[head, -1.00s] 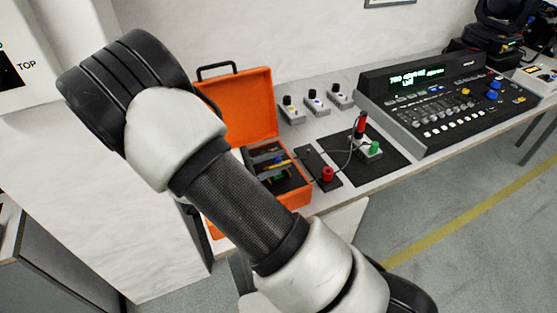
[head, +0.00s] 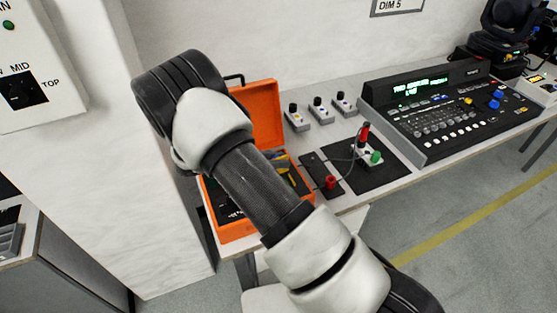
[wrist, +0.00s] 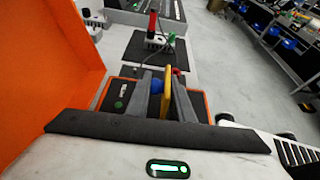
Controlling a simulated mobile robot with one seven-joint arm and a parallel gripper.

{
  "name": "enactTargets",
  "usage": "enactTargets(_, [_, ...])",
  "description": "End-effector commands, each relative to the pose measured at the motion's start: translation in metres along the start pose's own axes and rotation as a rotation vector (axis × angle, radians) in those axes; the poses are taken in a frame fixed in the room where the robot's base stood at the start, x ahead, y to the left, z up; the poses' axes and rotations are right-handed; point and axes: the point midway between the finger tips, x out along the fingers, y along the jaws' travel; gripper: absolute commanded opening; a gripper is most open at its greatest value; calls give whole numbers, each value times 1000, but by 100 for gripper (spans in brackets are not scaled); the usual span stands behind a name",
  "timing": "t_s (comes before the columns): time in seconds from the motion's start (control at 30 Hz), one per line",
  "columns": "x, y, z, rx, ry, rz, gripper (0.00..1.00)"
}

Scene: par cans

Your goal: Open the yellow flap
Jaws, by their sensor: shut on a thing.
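An orange toolbox with its lid up (head: 262,112) stands on the left end of the bench; my arm crosses in front of it. In the wrist view, my gripper (wrist: 164,82) is low over the box, its two grey fingers on either side of a narrow yellow piece (wrist: 167,76), seen nearly edge-on, which looks like the yellow flap. The fingers are shut on it. A blue part (wrist: 157,87) shows beside it between the fingers. A bit of yellow (head: 284,169) also shows in the box in the head view. My arm hides most of the gripper there.
The orange lid fills the left of the wrist view. Right of the box are a dark plate with a red knob (head: 331,182), a black mat (head: 377,181) with a small connector box, several small switch boxes behind, and a lighting console (head: 440,118). A wall column stands left.

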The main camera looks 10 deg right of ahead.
Motion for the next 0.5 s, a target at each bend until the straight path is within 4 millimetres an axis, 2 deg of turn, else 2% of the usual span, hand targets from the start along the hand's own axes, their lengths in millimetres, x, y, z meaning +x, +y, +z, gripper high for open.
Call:
enactTargets(0.1, [-1, 8, 3, -39, -2, -8, 0])
enactTargets(0.5, [-1, 11, 1, -100, 0, -32, 0])
